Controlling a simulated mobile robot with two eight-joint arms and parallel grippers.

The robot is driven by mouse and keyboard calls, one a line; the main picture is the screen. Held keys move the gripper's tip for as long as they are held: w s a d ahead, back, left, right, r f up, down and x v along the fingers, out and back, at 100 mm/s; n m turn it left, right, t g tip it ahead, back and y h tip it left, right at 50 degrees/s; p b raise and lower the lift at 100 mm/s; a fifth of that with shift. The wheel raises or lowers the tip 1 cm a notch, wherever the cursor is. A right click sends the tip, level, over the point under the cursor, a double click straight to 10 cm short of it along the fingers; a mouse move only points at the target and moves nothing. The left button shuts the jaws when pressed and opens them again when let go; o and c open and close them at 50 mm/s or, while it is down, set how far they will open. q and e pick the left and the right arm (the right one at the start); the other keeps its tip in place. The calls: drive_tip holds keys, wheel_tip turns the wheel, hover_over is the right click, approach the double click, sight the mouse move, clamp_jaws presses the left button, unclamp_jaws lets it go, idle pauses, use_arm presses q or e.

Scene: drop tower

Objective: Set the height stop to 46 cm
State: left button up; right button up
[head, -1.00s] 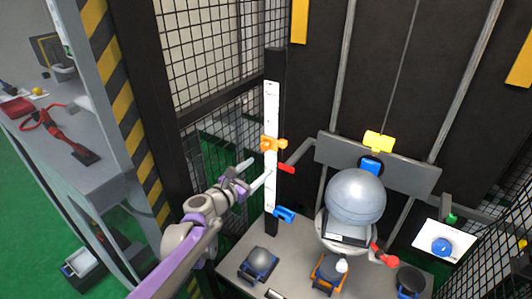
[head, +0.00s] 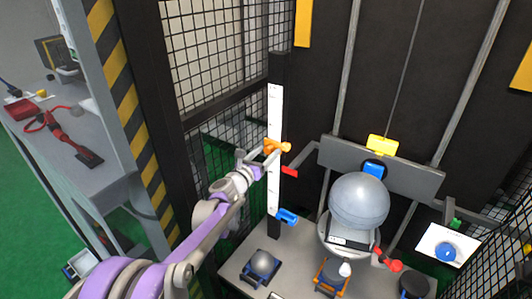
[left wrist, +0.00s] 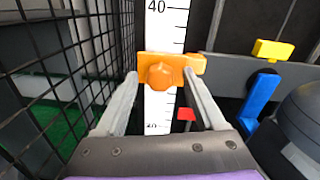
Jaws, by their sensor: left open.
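The white scale strip (head: 274,112) stands upright on a dark post. In the left wrist view the strip (left wrist: 165,35) shows a printed 40 above the orange stop; a lower number is partly hidden. The orange stop (head: 278,146) sits across the strip, and its round knob (left wrist: 160,75) faces the wrist camera. My left gripper (head: 262,156) is open just in front of the stop. In the wrist view its two fingers (left wrist: 160,82) lie on either side of the knob; I cannot tell whether they touch it. The right gripper is not in view.
A red pointer (head: 289,172) and a blue clamp (head: 286,217) are lower beside the strip. A grey ball (head: 358,200) rests under a blue-and-yellow holder on the right. Wire mesh (head: 205,60) stands close on the left. A second ball (head: 263,264) sits on the bench.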

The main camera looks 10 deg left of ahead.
use_arm(q)
clamp_jaws()
idle(0.3)
idle(1.1)
